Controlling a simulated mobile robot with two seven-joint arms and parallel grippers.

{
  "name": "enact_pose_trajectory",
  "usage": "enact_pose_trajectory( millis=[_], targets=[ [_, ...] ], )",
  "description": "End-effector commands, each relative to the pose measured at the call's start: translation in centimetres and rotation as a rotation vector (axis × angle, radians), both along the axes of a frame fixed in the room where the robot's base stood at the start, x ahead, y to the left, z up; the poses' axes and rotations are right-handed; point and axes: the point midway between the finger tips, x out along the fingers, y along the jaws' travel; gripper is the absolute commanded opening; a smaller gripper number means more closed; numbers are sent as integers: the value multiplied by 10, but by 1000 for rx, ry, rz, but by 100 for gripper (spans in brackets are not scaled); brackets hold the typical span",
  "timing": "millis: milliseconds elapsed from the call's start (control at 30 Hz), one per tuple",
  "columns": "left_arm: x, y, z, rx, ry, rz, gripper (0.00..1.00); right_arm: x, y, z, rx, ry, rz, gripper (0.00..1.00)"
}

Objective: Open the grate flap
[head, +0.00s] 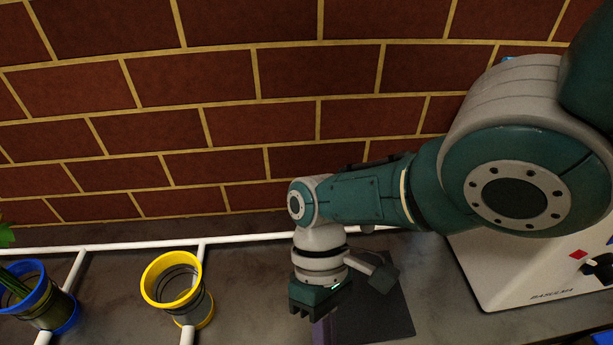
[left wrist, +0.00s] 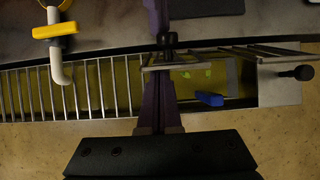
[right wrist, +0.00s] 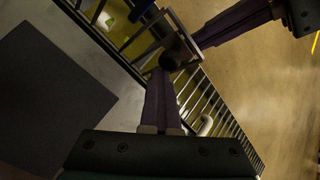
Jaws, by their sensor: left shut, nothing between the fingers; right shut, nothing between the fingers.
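The grate (left wrist: 60,92) runs across the left wrist view over a yellowish trough. Its flap (left wrist: 225,53) is a short barred frame that looks tilted up from the trough; the exact angle is hard to tell. A dark knob (right wrist: 173,60) sits at the flap's edge. My left gripper (left wrist: 163,55) is shut and empty, its purple fingertips close by the knob. My right gripper (right wrist: 162,85) is also shut and empty, with its tips beside the same knob; contact is unclear. In the head view my right gripper (head: 321,318) points down at the bottom edge, tips cut off.
A blue piece (left wrist: 209,98) and green bits lie in the trough. A second knob (left wrist: 302,72) is on the metal plate at the right. A yellow-rimmed holder (head: 205,312), a blue-rimmed holder (head: 65,315) with stems, a dark mat (head: 395,318) and a white machine (head: 490,270) stand nearby.

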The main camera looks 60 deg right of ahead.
Motion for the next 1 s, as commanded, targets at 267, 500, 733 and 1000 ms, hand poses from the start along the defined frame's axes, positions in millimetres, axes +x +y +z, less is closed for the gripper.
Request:
enact_pose_trajectory(
  millis=[267, 500, 733, 1000],
  targets=[
    [8, -11, 7, -19, -11, -3, 0, -8, 1, -1, 4, 21, 7, 0],
    [15, -21, 12, -25, -15, -3, 0, -9, 5, -1, 11, 24, 7, 0],
    [16, -21, 12, -24, -16, -2, 0, -9, 6, -1, 14, 24, 5, 12],
    [16, -21, 12, -25, -16, -2, 0, -3, 1, 6, 15, 17, 2, 42]
  ],
)
